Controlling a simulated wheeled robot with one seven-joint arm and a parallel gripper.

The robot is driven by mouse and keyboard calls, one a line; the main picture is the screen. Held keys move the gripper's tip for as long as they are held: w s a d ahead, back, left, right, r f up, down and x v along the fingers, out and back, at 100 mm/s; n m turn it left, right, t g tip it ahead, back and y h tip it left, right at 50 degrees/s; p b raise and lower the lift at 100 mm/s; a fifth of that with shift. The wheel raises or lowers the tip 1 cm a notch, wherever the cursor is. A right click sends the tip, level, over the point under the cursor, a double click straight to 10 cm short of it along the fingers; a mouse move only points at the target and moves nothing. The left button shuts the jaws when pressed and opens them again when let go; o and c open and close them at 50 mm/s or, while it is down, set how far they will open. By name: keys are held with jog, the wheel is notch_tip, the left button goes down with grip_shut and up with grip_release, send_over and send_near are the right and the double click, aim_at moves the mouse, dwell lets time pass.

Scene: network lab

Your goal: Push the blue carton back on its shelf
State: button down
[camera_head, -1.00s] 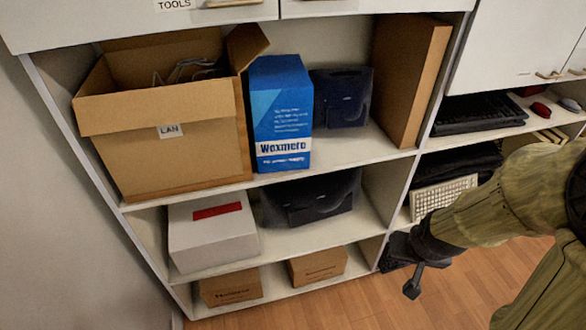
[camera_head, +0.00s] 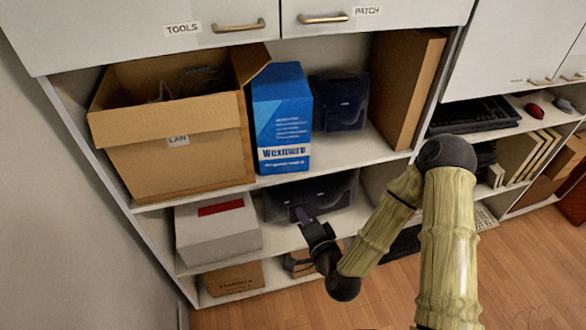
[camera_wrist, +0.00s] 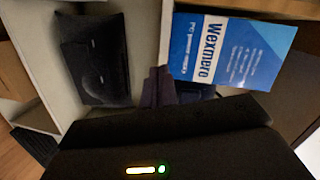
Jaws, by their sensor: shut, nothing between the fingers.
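The blue carton (camera_head: 283,115), with white lettering, stands upright on the upper open shelf (camera_head: 345,155). Its front face is close to the shelf's front edge. It also shows in the wrist view (camera_wrist: 232,50), turned on its side by the camera's tilt. My gripper (camera_head: 303,214) is below and in front of the carton, before the lower shelf, apart from the carton. In the wrist view its dark fingers (camera_wrist: 158,86) are shut and empty, near the shelf board's edge.
An open brown LAN box (camera_head: 170,150) stands close left of the carton. A dark device (camera_head: 340,100) and a tall brown box (camera_head: 405,90) are to its right. On the lower shelf are a white box (camera_head: 215,235) and a black device (camera_head: 320,192). Cabinet doors (camera_head: 370,12) hang above.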

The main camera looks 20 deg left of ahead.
jog(key=m+t, duration=0.1)
jog(key=r+m+t+h, duration=0.1)
jog(key=m, duration=0.1)
jog(key=r+m+t, duration=0.1)
jog(key=m, duration=0.1)
jog(key=shift+s+d+r+p, duration=0.25)
jog(key=shift+s+d+p, duration=0.05)
jog(key=shift+d+p, duration=0.1)
jog(key=shift+w+a+f+b, duration=0.1)
jog(key=shift+a+f+b, duration=0.05)
jog(key=shift+b, duration=0.3)
jog(key=b, duration=0.3)
send_near(291, 166)
jog(key=x, duration=0.7)
